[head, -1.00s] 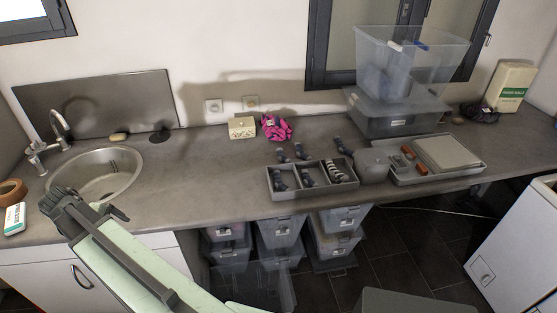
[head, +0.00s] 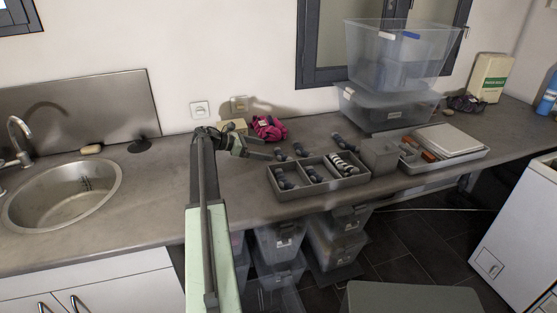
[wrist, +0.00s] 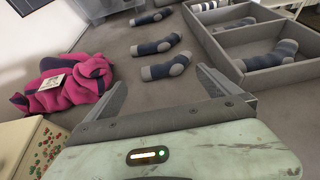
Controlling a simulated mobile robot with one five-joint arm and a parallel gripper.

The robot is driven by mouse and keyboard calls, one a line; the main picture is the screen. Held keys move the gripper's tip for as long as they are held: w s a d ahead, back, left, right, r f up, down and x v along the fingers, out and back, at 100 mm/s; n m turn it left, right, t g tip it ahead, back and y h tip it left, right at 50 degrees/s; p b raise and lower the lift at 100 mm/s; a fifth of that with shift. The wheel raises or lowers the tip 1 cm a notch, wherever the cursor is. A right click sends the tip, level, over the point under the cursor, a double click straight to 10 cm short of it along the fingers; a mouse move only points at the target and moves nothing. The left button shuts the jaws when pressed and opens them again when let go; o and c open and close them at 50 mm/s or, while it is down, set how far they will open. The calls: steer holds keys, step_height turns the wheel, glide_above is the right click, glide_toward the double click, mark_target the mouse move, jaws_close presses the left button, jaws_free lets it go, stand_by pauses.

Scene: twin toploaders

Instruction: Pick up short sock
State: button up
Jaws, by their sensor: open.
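Several short dark blue socks with grey toes and heels lie loose on the counter. In the wrist view the nearest sock (wrist: 166,67) lies just ahead of my gripper (wrist: 165,88), with a second sock (wrist: 156,45) behind it and another (wrist: 150,18) farther off. In the head view the loose socks (head: 300,150) lie behind a grey divided tray (head: 318,183). The tray holds more socks, including a striped one (head: 343,163). My gripper (head: 262,148) is open and empty above the counter, left of the tray and apart from the socks.
A pink and dark bundle of cloth (wrist: 62,85) and a patterned box (wrist: 28,148) sit left of my gripper. Stacked clear bins (head: 390,108) stand at the back right. A sink (head: 65,195) is at the left.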

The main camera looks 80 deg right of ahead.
mark_target(276, 153)
steer(key=x, duration=0.1)
steer(key=b+x, duration=0.1)
steer(key=x, duration=0.1)
steer(key=b+x, duration=0.1)
steer(key=shift+s+a+f, duration=0.2)
steer(key=shift+s+f, duration=0.1)
steer(key=shift+f, duration=0.1)
steer(key=shift+s+d+f, duration=0.1)
steer(key=shift+s+d, duration=0.1)
steer(key=shift+s, duration=0.15)
steer(key=c, duration=1.5)
